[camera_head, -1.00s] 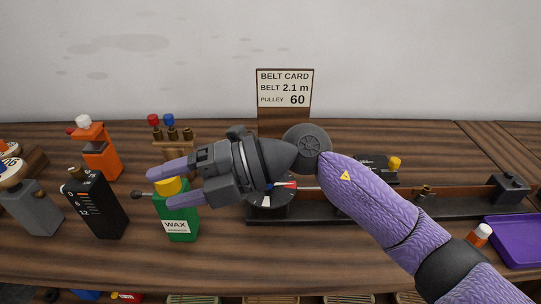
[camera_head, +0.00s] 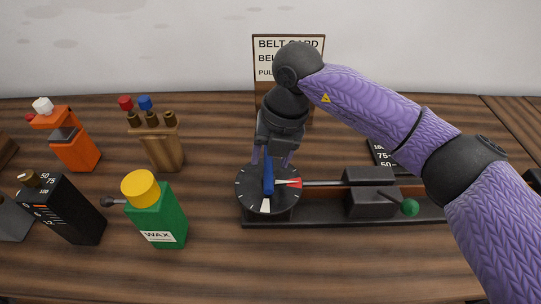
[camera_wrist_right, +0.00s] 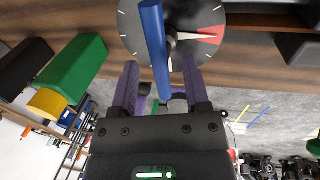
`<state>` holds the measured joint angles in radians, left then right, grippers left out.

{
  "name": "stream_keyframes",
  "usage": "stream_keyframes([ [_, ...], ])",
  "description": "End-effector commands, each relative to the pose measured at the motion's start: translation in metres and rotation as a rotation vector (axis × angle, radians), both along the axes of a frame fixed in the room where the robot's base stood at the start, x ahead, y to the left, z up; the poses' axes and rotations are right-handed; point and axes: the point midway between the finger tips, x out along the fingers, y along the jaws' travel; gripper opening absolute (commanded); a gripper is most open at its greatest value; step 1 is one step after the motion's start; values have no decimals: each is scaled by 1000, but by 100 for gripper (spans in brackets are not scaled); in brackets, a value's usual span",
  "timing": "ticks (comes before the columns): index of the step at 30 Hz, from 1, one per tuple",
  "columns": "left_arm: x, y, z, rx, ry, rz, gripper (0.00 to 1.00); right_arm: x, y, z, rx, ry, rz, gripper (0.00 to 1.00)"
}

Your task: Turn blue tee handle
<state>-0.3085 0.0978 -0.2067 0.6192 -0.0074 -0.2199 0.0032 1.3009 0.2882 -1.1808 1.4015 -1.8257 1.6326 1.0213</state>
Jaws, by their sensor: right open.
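The blue tee handle (camera_head: 268,179) is a blue bar at the middle of a round dark dial (camera_head: 247,198) with white ticks, a red mark and a white mark. In the right wrist view the blue handle (camera_wrist_right: 154,40) stands out from the dial (camera_wrist_right: 135,22). My left gripper is not in view.
The dial sits on a dark rail with a grey block (camera_head: 370,200) and green knob (camera_head: 410,207) to its right. Left stand a green wax bottle (camera_head: 165,215), a black box (camera_head: 75,215), an orange bottle (camera_head: 78,150) and a wooden rack (camera_head: 163,150). A belt card (camera_head: 265,43) stands behind.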

Motion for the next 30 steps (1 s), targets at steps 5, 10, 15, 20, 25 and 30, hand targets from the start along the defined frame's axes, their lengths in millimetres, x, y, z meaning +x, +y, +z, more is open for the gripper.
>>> stream_keyframes([
  [5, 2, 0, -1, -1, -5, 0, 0, 0, 2, -6, 1, 0, 0, 60],
  [10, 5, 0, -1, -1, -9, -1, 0, 0, 2, -6, 2, 0, 1, 54],
  [15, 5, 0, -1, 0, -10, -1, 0, 0, 1, -6, 2, 0, 1, 18],
  [20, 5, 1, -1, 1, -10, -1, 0, 0, 1, -5, 2, 0, 1, 0],
  [25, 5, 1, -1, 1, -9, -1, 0, 0, 1, -5, 2, 0, 2, 0],
  [30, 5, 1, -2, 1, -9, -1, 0, 0, 1, -6, 2, 0, 28, 0],
])
